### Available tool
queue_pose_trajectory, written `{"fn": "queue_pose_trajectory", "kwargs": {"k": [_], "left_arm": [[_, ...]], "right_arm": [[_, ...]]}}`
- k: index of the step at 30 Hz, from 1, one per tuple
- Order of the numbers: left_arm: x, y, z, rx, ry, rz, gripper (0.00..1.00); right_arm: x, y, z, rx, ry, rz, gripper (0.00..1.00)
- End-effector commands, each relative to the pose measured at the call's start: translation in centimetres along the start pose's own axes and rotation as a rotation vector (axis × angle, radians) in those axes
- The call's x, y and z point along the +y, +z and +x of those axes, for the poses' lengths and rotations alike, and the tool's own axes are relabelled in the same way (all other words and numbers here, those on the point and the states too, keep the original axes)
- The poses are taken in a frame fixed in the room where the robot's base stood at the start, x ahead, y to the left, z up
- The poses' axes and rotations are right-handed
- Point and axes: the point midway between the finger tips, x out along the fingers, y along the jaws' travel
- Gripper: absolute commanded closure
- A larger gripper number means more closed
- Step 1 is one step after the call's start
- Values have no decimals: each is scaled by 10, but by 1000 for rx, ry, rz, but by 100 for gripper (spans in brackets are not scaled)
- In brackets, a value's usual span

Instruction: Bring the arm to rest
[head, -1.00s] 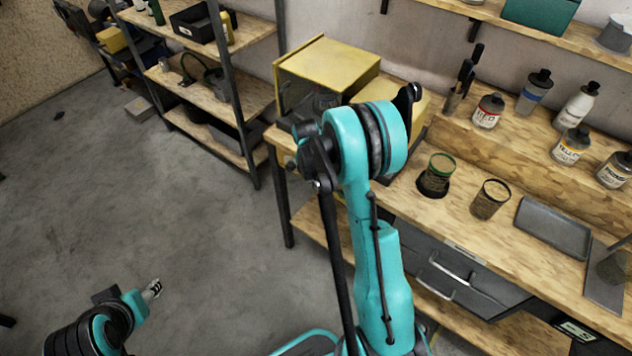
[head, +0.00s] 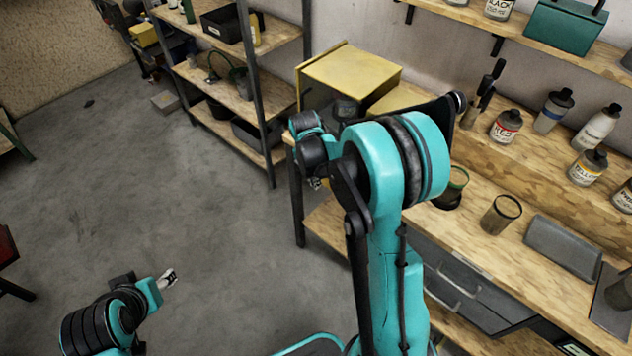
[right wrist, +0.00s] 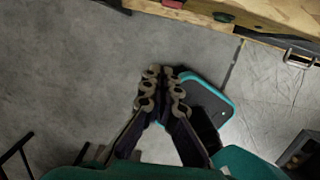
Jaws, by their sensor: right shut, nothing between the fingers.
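My right arm, teal and black, stands folded in front of the workbench in the head view. Its right gripper (head: 315,183) shows small beside the elbow, partly covered by the arm. In the right wrist view the right gripper (right wrist: 163,82) has its ribbed fingers together at the tips, with nothing between them, above bare floor and part of my own base. My left gripper (head: 168,279) shows small at the lower left, over the floor, away from any object; its finger gap is too small to judge.
The wooden workbench (head: 560,295) stands close to the right arm. It bears a yellow cabinet (head: 350,75), a mesh cup (head: 501,215), a grey tray (head: 563,247) and several bottles. A shelf rack (head: 258,105) stands behind.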

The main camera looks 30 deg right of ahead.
Motion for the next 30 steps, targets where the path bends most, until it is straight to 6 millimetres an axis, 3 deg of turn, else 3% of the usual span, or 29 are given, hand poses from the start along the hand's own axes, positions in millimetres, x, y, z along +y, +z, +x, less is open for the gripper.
{"fn": "queue_pose_trajectory", "kwargs": {"k": [11,14,17,24,30], "left_arm": [[0,0,0,0,0,0,51],[0,0,1,0,0,0,51],[0,2,2,0,0,0,51],[0,5,7,0,0,0,51],[0,8,11,0,0,0,51]], "right_arm": [[0,0,-1,0,1,5,100],[-3,-4,-10,-4,17,57,100],[-10,-13,-32,-9,58,194,100],[-44,-52,-98,30,225,739,100],[-82,-89,-129,149,357,1211,100]]}}
